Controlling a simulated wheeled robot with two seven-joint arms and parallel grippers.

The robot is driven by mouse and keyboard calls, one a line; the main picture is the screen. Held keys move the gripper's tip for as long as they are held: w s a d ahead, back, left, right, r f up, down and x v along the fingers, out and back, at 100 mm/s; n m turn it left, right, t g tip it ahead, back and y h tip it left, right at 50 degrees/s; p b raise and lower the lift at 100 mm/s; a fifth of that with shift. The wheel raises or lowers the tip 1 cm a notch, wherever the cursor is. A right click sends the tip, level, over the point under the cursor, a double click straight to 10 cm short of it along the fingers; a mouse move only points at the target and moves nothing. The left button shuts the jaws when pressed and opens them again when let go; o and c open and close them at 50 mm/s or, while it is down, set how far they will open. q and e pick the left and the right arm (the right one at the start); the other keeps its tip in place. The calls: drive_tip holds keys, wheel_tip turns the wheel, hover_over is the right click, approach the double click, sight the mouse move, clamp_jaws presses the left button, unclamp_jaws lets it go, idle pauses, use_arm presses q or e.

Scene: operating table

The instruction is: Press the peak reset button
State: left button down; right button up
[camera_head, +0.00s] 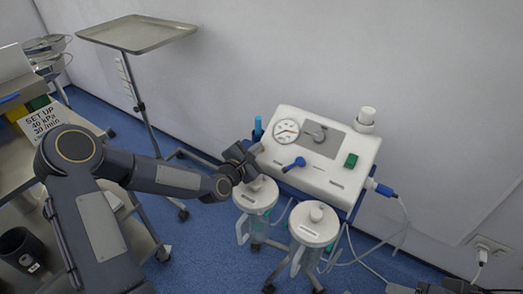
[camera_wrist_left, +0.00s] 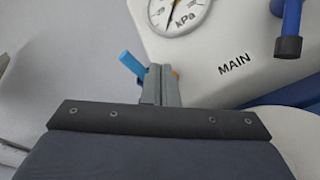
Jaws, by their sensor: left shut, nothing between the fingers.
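The white suction unit (camera_head: 325,180) stands near the wall, with a round kPa gauge (camera_head: 286,131) on its top left. The gauge also shows in the left wrist view (camera_wrist_left: 178,12), above a MAIN label. My left gripper (camera_head: 257,149) is at the unit's left front edge, below the gauge. In the left wrist view its fingers (camera_wrist_left: 161,84) are shut with nothing between them. Dark parts at the lower right edge may be my right gripper (camera_head: 458,286).
A blue lever (camera_head: 293,164) and a green switch (camera_head: 351,160) are on the unit. Two lidded jars (camera_head: 314,225) hang below its front. A blue upright piece (camera_head: 257,126) is at its left. A tray stand (camera_head: 137,34) is at the back left.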

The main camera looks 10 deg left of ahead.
use_arm(q)
drive_tip(key=shift+w+d+f+b, duration=0.1)
drive_tip(key=shift+d+f+b, duration=0.15)
drive_tip(key=shift+f+b, duration=0.55)
idle(0.9)
drive_tip(key=shift+s+r+p, duration=0.35)
drive_tip(key=shift+s+r, duration=0.1)
drive_tip(key=shift+r, duration=0.25)
drive_tip(key=shift+r, duration=0.25)
drive_tip(key=shift+s+a+r+p, duration=0.3)
drive_tip(key=shift+s+r+p, duration=0.4)
drive_tip(key=shift+r, duration=0.25)
drive_tip(key=shift+s+a+r+p, duration=0.3)
drive_tip(key=shift+s+r+p, duration=0.35)
drive_tip(key=shift+r, duration=0.25)
